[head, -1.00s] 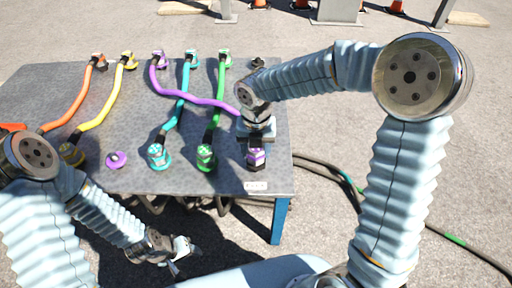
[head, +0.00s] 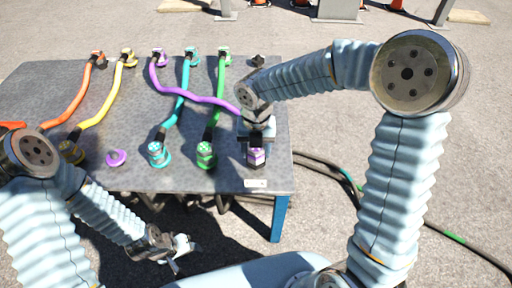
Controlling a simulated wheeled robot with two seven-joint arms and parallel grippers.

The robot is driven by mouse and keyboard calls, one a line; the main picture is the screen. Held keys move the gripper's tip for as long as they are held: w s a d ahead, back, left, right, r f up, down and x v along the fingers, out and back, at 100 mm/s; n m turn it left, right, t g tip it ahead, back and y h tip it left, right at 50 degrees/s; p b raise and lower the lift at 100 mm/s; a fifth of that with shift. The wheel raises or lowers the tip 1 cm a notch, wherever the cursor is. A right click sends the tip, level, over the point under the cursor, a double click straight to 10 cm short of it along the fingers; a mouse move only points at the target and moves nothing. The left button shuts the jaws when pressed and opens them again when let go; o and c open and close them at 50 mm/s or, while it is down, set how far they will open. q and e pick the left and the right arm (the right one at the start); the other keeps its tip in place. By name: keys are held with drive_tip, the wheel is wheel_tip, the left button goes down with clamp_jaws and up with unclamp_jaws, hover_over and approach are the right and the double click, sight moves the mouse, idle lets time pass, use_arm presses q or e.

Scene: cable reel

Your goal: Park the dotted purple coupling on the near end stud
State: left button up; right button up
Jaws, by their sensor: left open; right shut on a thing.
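The dotted purple coupling (head: 257,156) is at the near right of the table, at the end of the purple cable (head: 203,99). My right gripper (head: 257,143) is shut on it from above. The coupling sits just behind a small white label (head: 255,184) at the table's near edge. What is beneath the coupling is hidden, so I cannot tell whether it rests on a stud. My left gripper (head: 183,250) is open and empty, low in front of the table's near edge.
Teal (head: 159,154) and green (head: 206,154) couplings stand left of my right gripper. A purple disc (head: 116,158) sits further left, near the yellow cable (head: 103,98) and orange cable (head: 76,98). A dark stud (head: 258,62) stands at the far right corner.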

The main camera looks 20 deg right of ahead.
drive_tip(key=o, duration=1.2)
drive_tip(key=shift+o, duration=0.2)
wheel_tip(320, 180, up, 14)
drive_tip(key=p, duration=0.2)
drive_tip(key=shift+f, duration=0.15)
